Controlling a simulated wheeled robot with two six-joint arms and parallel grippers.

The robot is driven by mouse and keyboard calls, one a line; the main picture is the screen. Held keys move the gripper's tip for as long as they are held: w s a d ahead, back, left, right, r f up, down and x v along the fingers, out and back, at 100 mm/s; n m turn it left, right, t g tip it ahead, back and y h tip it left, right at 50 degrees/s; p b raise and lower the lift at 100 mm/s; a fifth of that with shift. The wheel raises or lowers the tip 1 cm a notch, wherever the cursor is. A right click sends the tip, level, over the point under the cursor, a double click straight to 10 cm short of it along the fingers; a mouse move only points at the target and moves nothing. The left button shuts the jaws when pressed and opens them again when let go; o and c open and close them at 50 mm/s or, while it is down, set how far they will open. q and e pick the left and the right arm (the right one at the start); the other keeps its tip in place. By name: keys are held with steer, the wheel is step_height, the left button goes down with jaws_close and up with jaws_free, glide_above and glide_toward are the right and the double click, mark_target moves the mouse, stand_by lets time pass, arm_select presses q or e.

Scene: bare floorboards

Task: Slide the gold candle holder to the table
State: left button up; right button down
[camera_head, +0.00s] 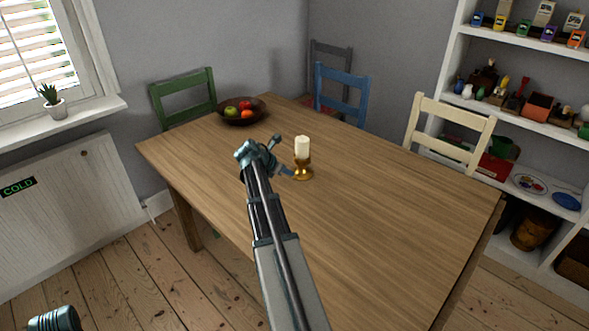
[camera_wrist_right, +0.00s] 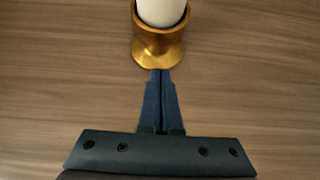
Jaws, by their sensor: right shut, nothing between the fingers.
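The gold candle holder (camera_head: 302,172) stands upright on the wooden table (camera_head: 400,220), with a cream candle (camera_head: 302,147) in it. My right gripper (camera_head: 290,173) is just left of the holder's base in the head view. In the right wrist view the holder (camera_wrist_right: 158,48) is at the top centre, with the candle (camera_wrist_right: 161,10) cut off by the frame's edge. There the shut fingers (camera_wrist_right: 161,80) have their tips at the near rim of the base, touching or almost touching it. Nothing is between them. A piece of my left arm shows at the bottom left; its gripper is not visible.
A dark fruit bowl (camera_head: 240,117) stands at the table's far left end. Green (camera_head: 184,90), blue (camera_head: 342,88) and cream (camera_head: 450,130) chairs stand around the table. The tabletop right of the holder and towards the near edge is clear.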

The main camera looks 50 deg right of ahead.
steer(key=p+v, duration=0.7)
steer(key=v, duration=0.3)
steer(key=shift+a, duration=0.2)
steer(key=w+a+m+t+y+p, duration=0.1)
steer(key=a+m+y+p, duration=0.15)
steer(key=a, duration=1.15)
steer(key=w+a+m+t+y+p, duration=0.1)
steer(key=w+a+m, duration=0.15)
steer(key=a, duration=1.05)
steer(key=s+a+m+y+p, duration=0.1)
steer(key=s+a, duration=0.3)
steer(key=a, duration=0.5)
steer(key=s+a+m+y+p, duration=0.1)
steer(key=s+a+m, duration=0.3)
steer(key=a, duration=0.5)
steer(key=s+a+m+g+y+p, duration=0.1)
steer(key=s+a, duration=0.4)
steer(key=a, duration=0.5)
steer(key=shift+s+r+m+y, duration=0.25)
steer(key=shift+m+y, duration=0.4)
steer(key=shift+m, duration=0.35)
